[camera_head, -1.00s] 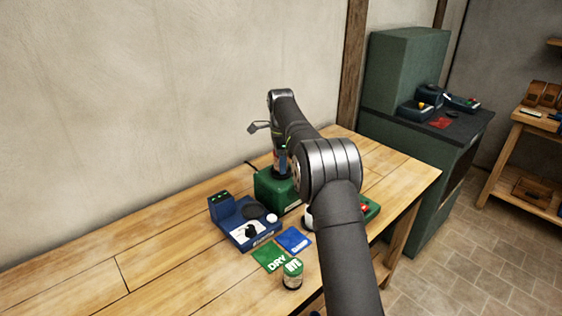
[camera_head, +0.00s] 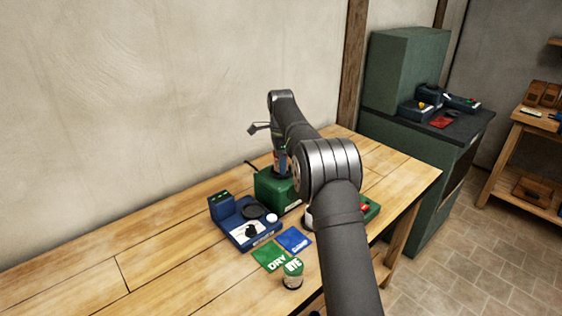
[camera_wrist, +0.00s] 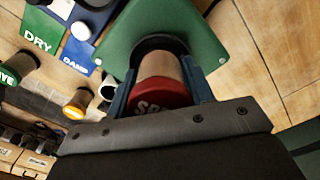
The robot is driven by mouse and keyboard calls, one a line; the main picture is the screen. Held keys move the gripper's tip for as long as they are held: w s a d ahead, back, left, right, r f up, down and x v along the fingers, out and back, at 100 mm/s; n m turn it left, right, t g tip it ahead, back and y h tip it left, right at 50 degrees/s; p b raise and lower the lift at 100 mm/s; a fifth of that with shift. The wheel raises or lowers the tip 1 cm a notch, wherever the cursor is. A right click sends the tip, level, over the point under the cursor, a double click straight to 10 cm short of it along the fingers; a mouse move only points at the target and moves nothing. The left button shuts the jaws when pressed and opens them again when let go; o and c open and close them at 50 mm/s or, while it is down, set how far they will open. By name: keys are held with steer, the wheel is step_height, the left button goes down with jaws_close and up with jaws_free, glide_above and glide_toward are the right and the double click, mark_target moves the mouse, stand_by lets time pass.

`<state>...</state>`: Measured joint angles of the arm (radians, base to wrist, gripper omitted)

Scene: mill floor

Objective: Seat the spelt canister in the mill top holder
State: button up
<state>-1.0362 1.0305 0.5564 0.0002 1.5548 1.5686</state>
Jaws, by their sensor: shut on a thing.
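The spelt canister (camera_wrist: 160,88), with a red lid showing the letters "SP", is between the fingers of my gripper (camera_wrist: 165,92) in the wrist view. My gripper is shut on it. The canister's far end is at the dark round opening on top of the green mill (camera_wrist: 196,22); I cannot tell how deep it sits. In the head view, the green mill (camera_head: 268,190) stands on the bench, and my gripper (camera_head: 280,165) is above it, largely hidden behind my arm.
A blue device (camera_head: 240,218) stands left of the mill. Green DRY (camera_head: 268,254) and blue DAMP (camera_head: 294,238) cards lie in front, with a rye canister (camera_head: 292,275) beside them. An orange-lidded canister (camera_wrist: 76,105) shows in the wrist view. The bench's left side is clear.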

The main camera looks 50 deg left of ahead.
steer(key=shift+f, duration=0.2)
steer(key=shift+r, duration=0.3)
steer(key=shift+r, duration=0.5)
steer(key=shift+f, duration=0.5)
stand_by(1.4)
steer(key=shift+r, duration=0.5)
steer(key=shift+f, duration=0.8)
stand_by(0.6)
steer(key=o, duration=0.8)
steer(key=shift+o, duration=0.2)
